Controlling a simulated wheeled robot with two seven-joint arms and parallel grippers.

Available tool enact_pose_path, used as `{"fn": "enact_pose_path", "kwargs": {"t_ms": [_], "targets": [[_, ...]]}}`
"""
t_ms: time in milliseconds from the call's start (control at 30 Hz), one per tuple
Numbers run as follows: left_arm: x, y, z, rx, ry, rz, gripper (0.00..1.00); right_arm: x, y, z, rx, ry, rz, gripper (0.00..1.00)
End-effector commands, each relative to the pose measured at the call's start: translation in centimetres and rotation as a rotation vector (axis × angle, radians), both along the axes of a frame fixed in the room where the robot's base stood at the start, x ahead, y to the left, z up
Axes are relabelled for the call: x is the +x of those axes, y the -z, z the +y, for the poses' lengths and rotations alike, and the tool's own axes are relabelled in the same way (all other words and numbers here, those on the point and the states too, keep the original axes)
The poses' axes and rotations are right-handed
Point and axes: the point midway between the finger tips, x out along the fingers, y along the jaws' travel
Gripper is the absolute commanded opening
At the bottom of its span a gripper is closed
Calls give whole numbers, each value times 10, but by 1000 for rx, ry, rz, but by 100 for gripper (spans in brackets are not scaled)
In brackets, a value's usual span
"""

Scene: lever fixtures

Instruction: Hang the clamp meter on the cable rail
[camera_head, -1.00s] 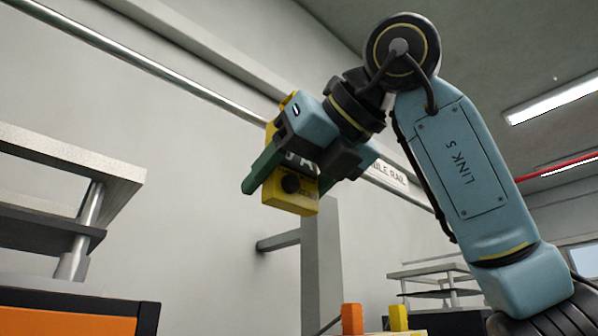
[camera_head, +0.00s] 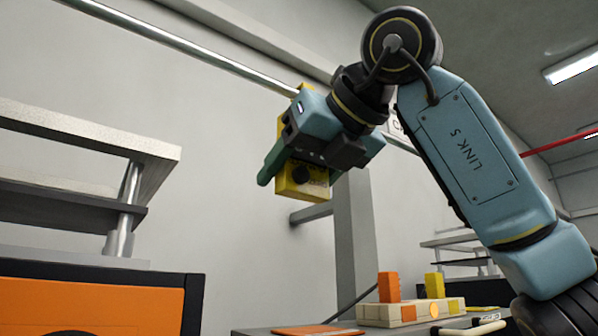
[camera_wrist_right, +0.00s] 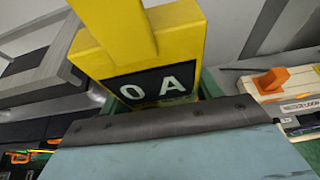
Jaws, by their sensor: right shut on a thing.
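The yellow clamp meter (camera_head: 303,184) is held up in front of the wall in the head view, partly hidden behind my right gripper (camera_head: 305,172). My right gripper is shut on it with its green fingers at the meter's sides. In the right wrist view the meter (camera_wrist_right: 180,45) shows a black display reading "0 A" and a yellow upper part that runs out of the picture. The cable rail (camera_head: 200,52) is a long shiny bar along the wall, running down to the right behind the gripper. Whether the meter touches the rail cannot be told. My left gripper is not in view.
A grey post with a side arm (camera_head: 355,240) stands below the meter. A bench at the lower right bears a cream block with orange and yellow pieces (camera_head: 410,311). A shelf (camera_head: 90,135) over an orange cabinet (camera_head: 90,306) stands at the left.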

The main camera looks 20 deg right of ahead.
Motion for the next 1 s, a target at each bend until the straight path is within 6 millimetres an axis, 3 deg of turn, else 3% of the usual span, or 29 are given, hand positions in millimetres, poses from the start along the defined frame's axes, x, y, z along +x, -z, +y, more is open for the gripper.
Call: {"fn": "enact_pose_path", "kwargs": {"t_ms": [100,133,300,667,767,1000], "targets": [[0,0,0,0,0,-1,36,0,-1,0,1,0,-2,31],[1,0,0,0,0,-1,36,0,-1,0,1,0,-2,65],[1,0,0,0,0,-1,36,-1,-1,0,1,0,-2,87],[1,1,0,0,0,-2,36,-4,-2,-1,0,1,-2,89],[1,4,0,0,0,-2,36,-14,-6,-5,1,0,-4,89],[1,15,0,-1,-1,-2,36,-60,-27,-22,3,0,-6,89]]}}
